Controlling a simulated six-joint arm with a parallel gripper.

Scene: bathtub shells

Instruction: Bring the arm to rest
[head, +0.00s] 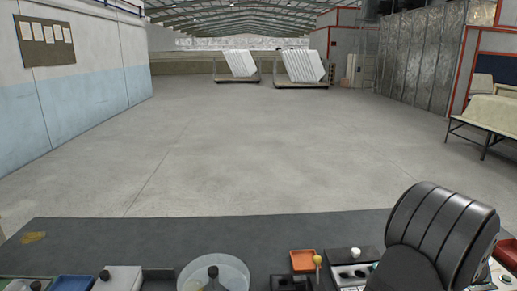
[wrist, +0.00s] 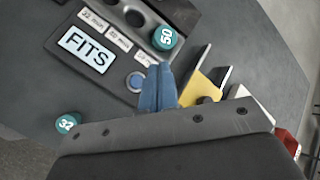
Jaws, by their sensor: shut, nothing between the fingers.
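My gripper (wrist: 159,72) shows in the wrist view as two blue fingers pressed together, with nothing between them. They point at a dark gauge panel beside a round blue button (wrist: 136,81). I cannot tell how far the fingertips are above the panel. A teal cap (wrist: 165,38) marked 50 sits near the panel's upper right, and another teal cap (wrist: 67,123) marked 32 lies at the lower left. In the head view a dark rounded part of my arm fills the lower right, and the fingers are not seen.
In the wrist view a yellow part (wrist: 203,87) stands right of the fingers.

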